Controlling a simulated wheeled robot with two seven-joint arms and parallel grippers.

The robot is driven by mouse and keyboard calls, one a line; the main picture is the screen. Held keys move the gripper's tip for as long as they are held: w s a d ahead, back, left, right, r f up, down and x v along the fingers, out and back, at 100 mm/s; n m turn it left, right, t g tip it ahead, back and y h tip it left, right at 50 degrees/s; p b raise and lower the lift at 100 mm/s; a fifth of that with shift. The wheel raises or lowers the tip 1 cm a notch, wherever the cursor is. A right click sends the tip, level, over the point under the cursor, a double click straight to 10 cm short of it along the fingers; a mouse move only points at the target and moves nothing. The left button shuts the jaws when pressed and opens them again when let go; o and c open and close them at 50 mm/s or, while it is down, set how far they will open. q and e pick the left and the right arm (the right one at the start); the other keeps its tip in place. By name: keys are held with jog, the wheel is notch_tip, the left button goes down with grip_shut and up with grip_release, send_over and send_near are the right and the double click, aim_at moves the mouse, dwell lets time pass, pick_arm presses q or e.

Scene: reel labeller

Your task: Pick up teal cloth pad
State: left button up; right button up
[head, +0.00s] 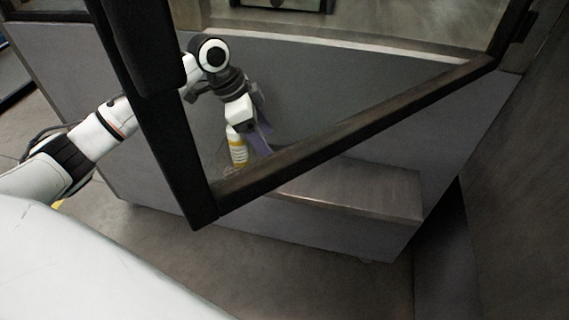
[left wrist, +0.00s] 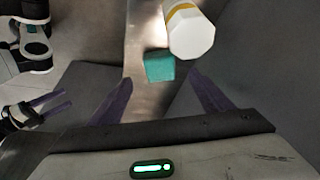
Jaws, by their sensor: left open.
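The teal cloth pad (left wrist: 160,65) is a small square in the left wrist view, lying on a brownish metal ledge (left wrist: 137,40). My left gripper (left wrist: 161,79) is open, with its purple fingers spread to either side of the pad's near edge. Nothing is between the fingers. In the head view my left gripper (head: 262,138) hangs down over the ledge (head: 360,188), behind a dark frame. The pad does not show in that view. My right gripper (left wrist: 48,106) appears at the left of the left wrist view, with its two purple fingers apart and empty.
A white bottle with a yellow band (left wrist: 190,32) stands beside the pad, very close; it also shows in the head view (head: 238,150). A dark framed panel (head: 350,125) crosses in front of the ledge. The ledge's right part is clear.

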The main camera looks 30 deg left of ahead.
pick_arm(q)
jog(key=shift+x, duration=1.1)
jog(key=x, duration=0.2)
jog(key=b+x, duration=0.1)
jog(key=x, duration=0.1)
jog(key=shift+w+d, duration=0.2)
jog(key=shift+d, duration=0.1)
jog(key=shift+w+d+f, duration=0.1)
jog(key=shift+f, duration=0.25)
jog(key=shift+c, duration=0.6)
jog(key=c, duration=1.1)
notch_tip(320, 180, up, 10)
jog(key=p, duration=0.1)
jog(key=shift+p, duration=0.35)
pick_arm(e)
jog(key=shift+s+d+f, duration=0.1)
